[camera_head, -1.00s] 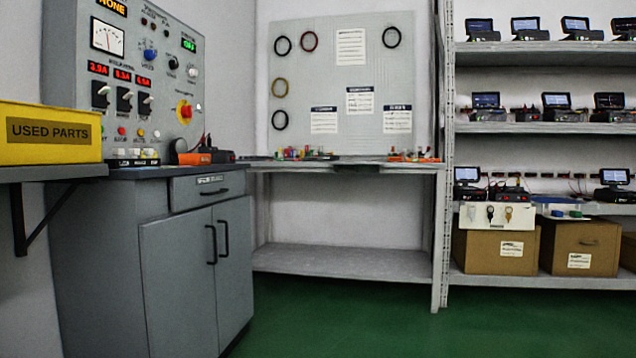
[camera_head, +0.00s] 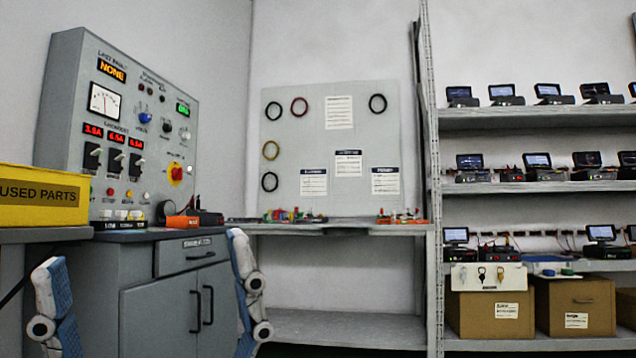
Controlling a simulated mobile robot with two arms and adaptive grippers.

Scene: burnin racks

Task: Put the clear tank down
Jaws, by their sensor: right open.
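I see no clear tank in this view. My right gripper (camera_head: 142,250) has come up at the bottom left, in front of the grey cabinet (camera_head: 155,318). Its two blue-padded white fingers stand wide apart, and nothing shows between them. My left gripper is not in view.
A yellow used parts bin (camera_head: 40,205) stands on a shelf at the left. A control panel (camera_head: 150,120) stands on the cabinet. A workbench (camera_head: 340,229) with small coloured parts is behind. A rack (camera_head: 530,188) with several devices and cardboard boxes (camera_head: 574,308) is at the right.

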